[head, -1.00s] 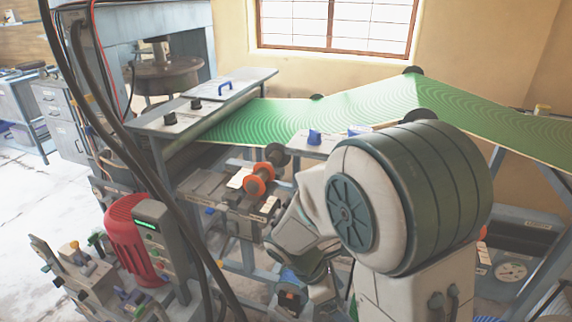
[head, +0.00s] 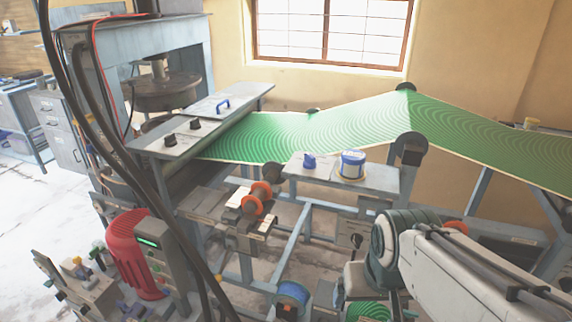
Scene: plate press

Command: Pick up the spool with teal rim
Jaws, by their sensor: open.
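A spool with a blue to teal rim (head: 292,294) lies low under the machine frame, near the bottom middle of the head view. Its colour is hard to judge, so I cannot be sure it is the named one. My arm reaches in from the lower right and bends just right of this spool. I cannot make out my gripper's fingers. An orange-rimmed spool (head: 253,204) sits higher, on a ledge of the press.
A small table (head: 330,178) carries a blue knob (head: 309,160) and a white-and-blue tub (head: 352,166). A green coil (head: 367,312) lies at the bottom edge beside my arm. A red motor (head: 133,250) stands at left. Dark hoses hang across the left side.

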